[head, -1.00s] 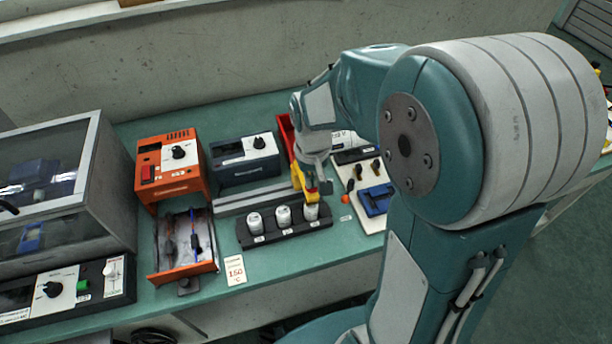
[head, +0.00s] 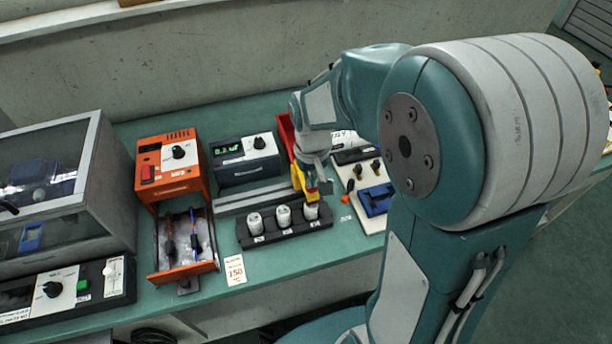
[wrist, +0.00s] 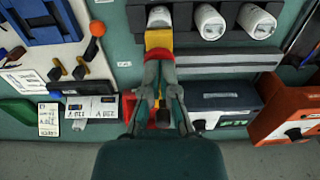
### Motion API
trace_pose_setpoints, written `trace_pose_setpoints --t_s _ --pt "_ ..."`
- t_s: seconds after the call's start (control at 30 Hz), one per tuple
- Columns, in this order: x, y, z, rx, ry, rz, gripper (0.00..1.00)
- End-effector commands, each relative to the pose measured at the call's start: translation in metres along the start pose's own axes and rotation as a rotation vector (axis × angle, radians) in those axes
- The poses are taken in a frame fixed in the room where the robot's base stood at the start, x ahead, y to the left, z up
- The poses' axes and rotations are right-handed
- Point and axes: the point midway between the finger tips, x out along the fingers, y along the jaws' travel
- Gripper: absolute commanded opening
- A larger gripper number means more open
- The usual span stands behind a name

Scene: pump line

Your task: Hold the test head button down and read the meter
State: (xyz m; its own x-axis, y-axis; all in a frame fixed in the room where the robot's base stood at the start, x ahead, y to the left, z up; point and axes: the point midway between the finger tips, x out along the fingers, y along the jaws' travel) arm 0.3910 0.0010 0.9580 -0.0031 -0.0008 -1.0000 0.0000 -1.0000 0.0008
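My gripper (wrist: 160,85) points down over the bench, its fingers shut around the yellow test head (wrist: 158,40) with a red band. The test head also shows in the head view (head: 298,178). Its yellow end is at the rightmost white can (head: 311,211) in the head view and appears to meet it. The can also shows in the wrist view (wrist: 160,16). The button cannot be told apart from the red part near the fingers. The dark meter (head: 245,170) stands behind the rack; its display shows lit green characters, too small to read surely.
A black rack (head: 285,233) holds three white cans. An orange unit (head: 170,165) and an orange open tray (head: 184,274) with leads are left. A red bin (head: 284,134) stands behind my gripper. A white board (head: 373,205) with a blue block is right.

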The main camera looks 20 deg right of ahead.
Motion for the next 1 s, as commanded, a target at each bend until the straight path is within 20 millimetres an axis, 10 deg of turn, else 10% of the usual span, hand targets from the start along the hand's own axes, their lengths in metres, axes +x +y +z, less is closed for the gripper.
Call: trace_pose_setpoints --t_s 1.0 --pt "-0.062 0.0 -0.001 0.0 0.004 0.0 0.0"
